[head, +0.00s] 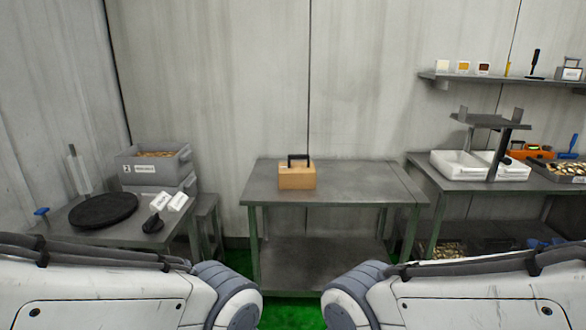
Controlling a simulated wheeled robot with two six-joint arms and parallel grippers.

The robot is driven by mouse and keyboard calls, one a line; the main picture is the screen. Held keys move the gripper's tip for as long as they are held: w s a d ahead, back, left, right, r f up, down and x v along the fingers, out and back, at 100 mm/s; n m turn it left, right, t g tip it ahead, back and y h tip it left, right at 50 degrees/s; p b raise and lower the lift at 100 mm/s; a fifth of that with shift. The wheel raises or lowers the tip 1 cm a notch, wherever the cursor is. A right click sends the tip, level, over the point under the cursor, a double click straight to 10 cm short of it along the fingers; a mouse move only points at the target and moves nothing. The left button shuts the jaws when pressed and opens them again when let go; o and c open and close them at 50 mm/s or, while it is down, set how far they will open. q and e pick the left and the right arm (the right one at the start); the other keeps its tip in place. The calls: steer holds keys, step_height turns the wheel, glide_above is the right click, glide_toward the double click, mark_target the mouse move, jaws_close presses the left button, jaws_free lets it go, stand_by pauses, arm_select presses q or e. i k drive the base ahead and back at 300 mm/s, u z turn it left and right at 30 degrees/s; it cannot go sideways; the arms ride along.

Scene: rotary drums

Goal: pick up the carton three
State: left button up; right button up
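My two arms show along the bottom of the head view, left and right, well in front of the table. Neither gripper is in view.
The left table holds a black round disc (104,210), white labelled blocks (176,201) and a grey crate (152,168). The right table holds white trays (460,165) and a dark stand (490,122). A wall shelf (500,82) holds small items. The middle table is otherwise clear.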

mark_target(292, 175)
steer(key=i, duration=2.85)
steer(key=u, duration=1)
